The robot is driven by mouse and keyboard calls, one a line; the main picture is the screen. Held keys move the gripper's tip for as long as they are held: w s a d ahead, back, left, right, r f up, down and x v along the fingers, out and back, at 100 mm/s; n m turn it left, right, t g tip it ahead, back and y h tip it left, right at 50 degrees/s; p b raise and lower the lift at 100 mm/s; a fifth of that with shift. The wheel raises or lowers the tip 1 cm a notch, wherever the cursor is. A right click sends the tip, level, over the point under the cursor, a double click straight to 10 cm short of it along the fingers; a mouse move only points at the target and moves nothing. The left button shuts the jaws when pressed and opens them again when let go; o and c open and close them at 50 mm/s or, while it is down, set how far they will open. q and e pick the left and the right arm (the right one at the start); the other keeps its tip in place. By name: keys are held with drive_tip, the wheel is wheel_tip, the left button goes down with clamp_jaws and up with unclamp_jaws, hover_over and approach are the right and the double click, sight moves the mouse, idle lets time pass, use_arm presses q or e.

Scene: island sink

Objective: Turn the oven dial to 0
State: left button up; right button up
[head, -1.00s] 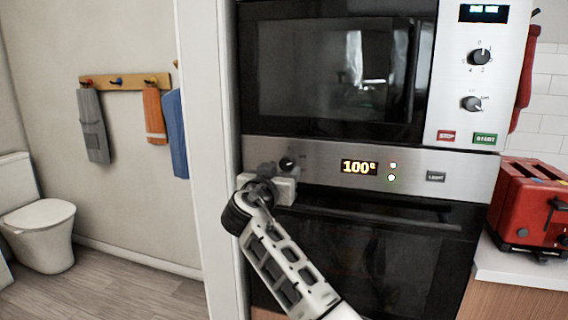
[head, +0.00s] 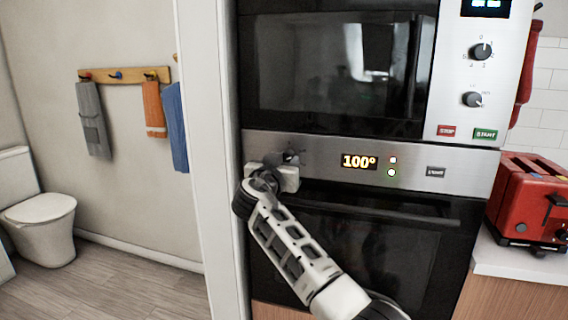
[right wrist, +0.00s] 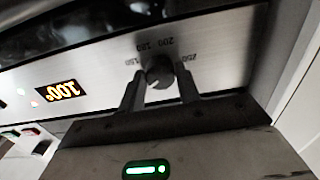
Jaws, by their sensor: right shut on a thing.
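The oven dial (right wrist: 160,74) is a dark round knob at the left of the oven's steel panel (head: 315,146). In the right wrist view it sits between the fingers of my right gripper (right wrist: 160,88), with numbers printed around it. The gripper is shut on the dial. In the head view my right gripper (head: 289,160) reaches the panel from below and mostly hides the dial. The oven display (head: 359,162) reads 100°, and it also shows upside down in the right wrist view (right wrist: 73,87). My left gripper is not in view.
A microwave (head: 335,70) with its own dials stands above the oven. The oven door handle (head: 380,213) runs just below the panel. A red toaster (head: 528,195) stands on the counter at the right. A white wall edge (head: 208,160) borders the oven's left side.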

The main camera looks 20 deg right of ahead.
drive_tip(key=shift+n, duration=0.3)
drive_tip(key=shift+f+n+b, duration=0.1)
drive_tip(key=shift+n+b, duration=0.2)
drive_tip(key=shift+n, duration=1)
drive_tip(key=n, duration=0.3)
drive_tip(key=shift+n, duration=0.3)
drive_tip(key=n+p, duration=0.1)
drive_tip(key=n, duration=0.2)
drive_tip(key=shift+n, duration=1)
